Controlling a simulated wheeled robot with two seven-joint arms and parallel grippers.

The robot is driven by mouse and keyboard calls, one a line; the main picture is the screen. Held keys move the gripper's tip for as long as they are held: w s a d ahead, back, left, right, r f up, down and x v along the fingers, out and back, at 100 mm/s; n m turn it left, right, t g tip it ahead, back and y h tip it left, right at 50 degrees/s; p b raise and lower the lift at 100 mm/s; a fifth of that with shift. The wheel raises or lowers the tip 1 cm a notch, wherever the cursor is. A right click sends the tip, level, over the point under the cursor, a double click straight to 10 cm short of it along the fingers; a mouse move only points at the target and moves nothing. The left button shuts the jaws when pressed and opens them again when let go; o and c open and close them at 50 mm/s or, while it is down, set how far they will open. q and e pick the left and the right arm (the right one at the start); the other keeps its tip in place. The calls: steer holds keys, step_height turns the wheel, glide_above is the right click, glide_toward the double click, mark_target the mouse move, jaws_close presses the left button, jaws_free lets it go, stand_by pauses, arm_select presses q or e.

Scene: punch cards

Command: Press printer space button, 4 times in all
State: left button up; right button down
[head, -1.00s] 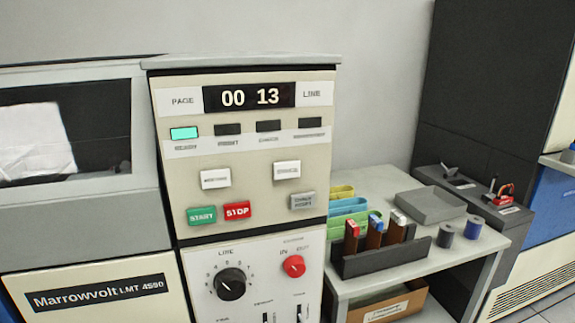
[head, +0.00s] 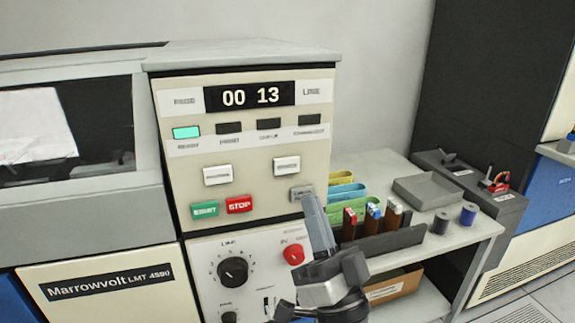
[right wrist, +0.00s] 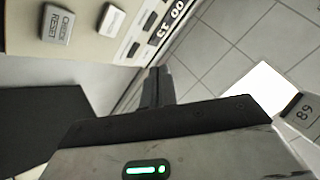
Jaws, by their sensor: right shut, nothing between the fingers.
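The printer panel (head: 235,130) has two white push buttons with small, blurred labels: a left one (head: 217,175) and a right one (head: 286,165). I cannot read for sure which is the space button. The display (head: 249,96) reads 00 13. My right gripper (head: 311,199) is shut and empty, pointing up in front of the panel's lower right edge, beside the grey check reset button (head: 302,193) and below the right white button. In the right wrist view the closed fingers (right wrist: 153,85) stick out, with check reset (right wrist: 58,25) and a white button (right wrist: 112,20) at upper left. My left gripper is not in view.
A green start button (head: 205,208) and a red stop button (head: 239,204) sit below the left white button. A red knob (head: 293,254) is on the lower panel, left of my gripper. A side table (head: 465,232) with trays and stamps stands to the right.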

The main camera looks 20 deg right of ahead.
mark_target(287, 166)
arm_select(q)
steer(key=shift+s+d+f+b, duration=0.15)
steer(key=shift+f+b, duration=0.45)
steer(key=shift+b, duration=0.65)
arm_select(e)
steer(key=w, duration=0.8)
steer(key=shift+w+a, duration=0.15)
steer(key=shift+w, duration=0.25)
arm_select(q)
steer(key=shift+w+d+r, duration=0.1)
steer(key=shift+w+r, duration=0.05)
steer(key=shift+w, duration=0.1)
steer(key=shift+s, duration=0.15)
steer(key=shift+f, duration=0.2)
arm_select(e)
steer(key=shift+w, duration=0.15)
steer(key=shift+w, duration=0.25)
